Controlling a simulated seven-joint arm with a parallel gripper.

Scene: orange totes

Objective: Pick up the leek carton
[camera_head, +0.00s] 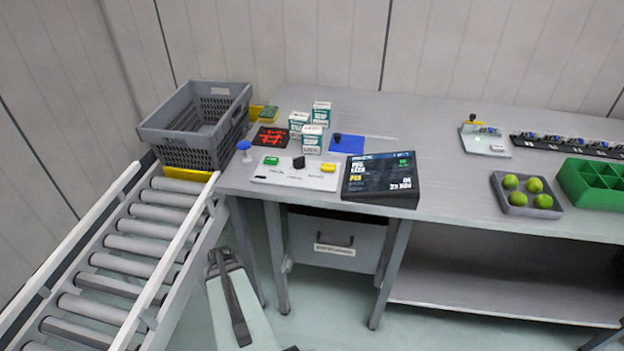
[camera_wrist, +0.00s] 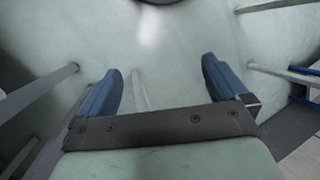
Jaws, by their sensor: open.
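Three white and green cartons stand upright in a cluster on the table's left part in the head view. The front carton (camera_head: 312,139) shows dark lettering that looks like LEEK. The others are a left carton (camera_head: 298,124) and a back carton (camera_head: 321,113); their print is too small to read. My gripper (camera_wrist: 163,85) is open and empty in the wrist view, its two blue fingers wide apart above the pale floor. No carton shows in the wrist view. In the head view my arm is low in front of the table, away from the cartons.
A white board (camera_head: 283,180), dark screen (camera_head: 381,180) and blue pad (camera_head: 346,145) lie near the cartons. A tray of green balls (camera_head: 516,207) and green bin (camera_head: 585,198) are right. Mid-table is clear.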

